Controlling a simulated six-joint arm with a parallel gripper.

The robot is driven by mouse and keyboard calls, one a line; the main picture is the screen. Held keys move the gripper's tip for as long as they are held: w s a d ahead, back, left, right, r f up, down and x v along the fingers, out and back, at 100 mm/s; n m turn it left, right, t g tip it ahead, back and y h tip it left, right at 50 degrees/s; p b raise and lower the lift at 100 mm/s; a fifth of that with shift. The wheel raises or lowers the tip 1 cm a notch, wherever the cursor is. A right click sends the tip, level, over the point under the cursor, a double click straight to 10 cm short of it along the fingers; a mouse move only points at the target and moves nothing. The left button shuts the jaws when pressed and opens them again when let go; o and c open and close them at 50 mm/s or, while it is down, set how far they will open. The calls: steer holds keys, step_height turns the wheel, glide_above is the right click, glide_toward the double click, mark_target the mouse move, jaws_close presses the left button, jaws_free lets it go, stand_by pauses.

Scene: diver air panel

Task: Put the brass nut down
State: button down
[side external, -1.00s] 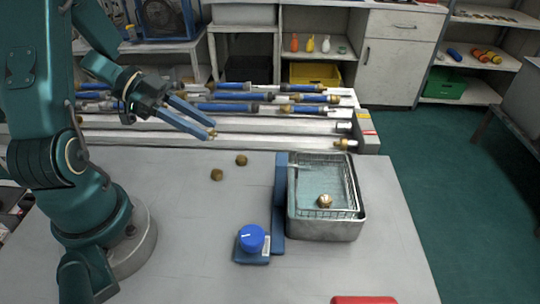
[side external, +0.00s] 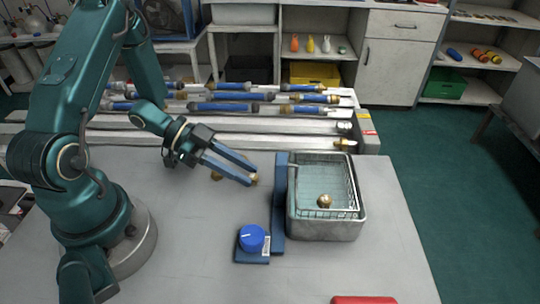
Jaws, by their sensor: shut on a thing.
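My gripper (side external: 252,181) is shut on a small brass nut (side external: 255,179) at its fingertips, over the grey bench just left of the blue strip beside the metal tank. The picture does not show clearly whether the held nut touches the bench. Another brass nut (side external: 216,176) lies on the bench under my fingers, partly hidden. A further brass nut (side external: 324,201) is in the wire basket (side external: 354,184) inside the metal tank (side external: 326,230).
A blue knob (side external: 251,238) on a blue base stands left of the tank's front. A red object (side external: 363,300) lies at the near edge. Rails with blue-and-brass fittings (side external: 230,107) run behind. The bench (side external: 190,250) is clear at front left.

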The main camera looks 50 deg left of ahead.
steer(key=shift+f, duration=0.1)
steer(key=c, duration=0.6)
jaws_free()
steer(key=shift+a, duration=0.15)
